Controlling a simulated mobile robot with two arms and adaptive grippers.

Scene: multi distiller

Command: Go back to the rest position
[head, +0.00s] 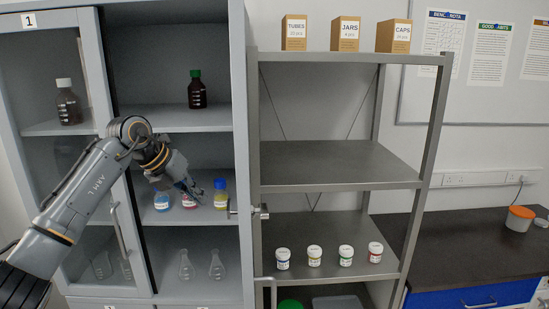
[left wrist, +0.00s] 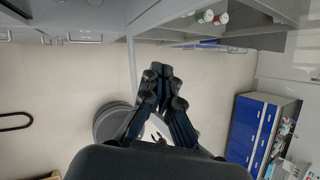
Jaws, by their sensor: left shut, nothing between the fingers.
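My left gripper (head: 194,188) is raised in front of the grey cabinet, before its middle shelf. It is shut and empty; the left wrist view (left wrist: 161,70) shows its two fingertips together with nothing between them. In the head view, bottles with blue (head: 162,201), red (head: 189,199) and yellow (head: 220,194) contents stand on that shelf, and the gripper partly hides the red one. I cannot tell whether the gripper touches them. My right gripper is in neither view.
The cabinet door (head: 115,215) stands at the left behind my arm. A metal rack (head: 335,165) to the right holds several small jars (head: 314,255). A dark bench (head: 470,240) carries an orange-lidded container (head: 519,218). The left wrist view shows open floor (left wrist: 215,85) below.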

